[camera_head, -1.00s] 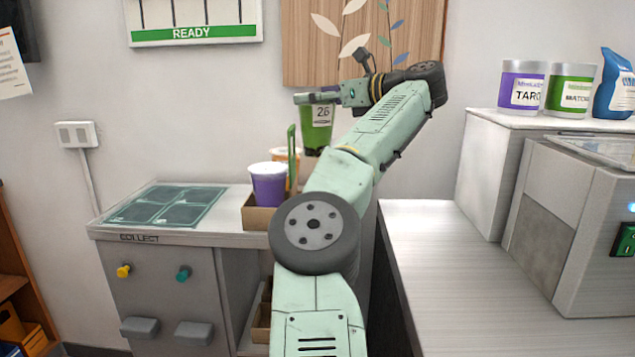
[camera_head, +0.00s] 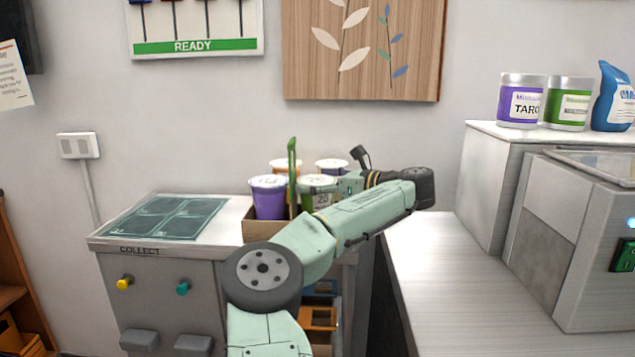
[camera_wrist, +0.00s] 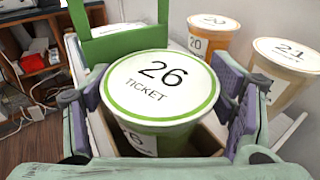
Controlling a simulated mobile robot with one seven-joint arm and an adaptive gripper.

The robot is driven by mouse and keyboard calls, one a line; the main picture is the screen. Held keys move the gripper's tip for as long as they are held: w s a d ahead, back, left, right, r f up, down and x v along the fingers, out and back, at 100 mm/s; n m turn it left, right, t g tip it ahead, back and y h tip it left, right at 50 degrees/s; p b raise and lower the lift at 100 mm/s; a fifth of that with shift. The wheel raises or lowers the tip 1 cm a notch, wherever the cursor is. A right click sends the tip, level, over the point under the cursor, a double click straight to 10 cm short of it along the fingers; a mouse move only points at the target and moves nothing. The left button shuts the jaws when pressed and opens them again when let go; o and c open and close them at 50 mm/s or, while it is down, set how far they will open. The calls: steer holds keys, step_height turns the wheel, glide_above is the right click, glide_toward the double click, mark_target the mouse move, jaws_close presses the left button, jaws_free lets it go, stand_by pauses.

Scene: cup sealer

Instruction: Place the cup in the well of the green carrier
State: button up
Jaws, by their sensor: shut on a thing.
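The green cup (camera_head: 318,196) has a white lid reading 26 TICKET in the wrist view (camera_wrist: 160,88). My gripper (camera_wrist: 160,95) is shut on it, one purple-grey pad on each side just below the lid. The cup is upright. The carrier is a brown cardboard tray (camera_head: 257,229) with a tall green handle (camera_head: 292,168), which also shows in the wrist view (camera_wrist: 122,44). The cup is over or in the carrier's front right well, with cardboard around its lower part. My arm hides its base, so I cannot tell whether it touches the bottom.
A purple cup (camera_head: 268,197) stands in the carrier's front left. Behind are an orange cup (camera_wrist: 203,40) marked 20 and another cup (camera_wrist: 284,68) marked 21. A dark COLLECT mat (camera_head: 165,217) lies left. A steel counter (camera_head: 460,275) with a machine stands right.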

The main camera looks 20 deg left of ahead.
steer(key=shift+f, duration=0.1)
steer(key=o, duration=2)
steer(key=shift+c, duration=0.2)
steer(key=shift+d, duration=0.1)
steer(key=b+v, duration=0.5)
steer(key=v, duration=0.7)
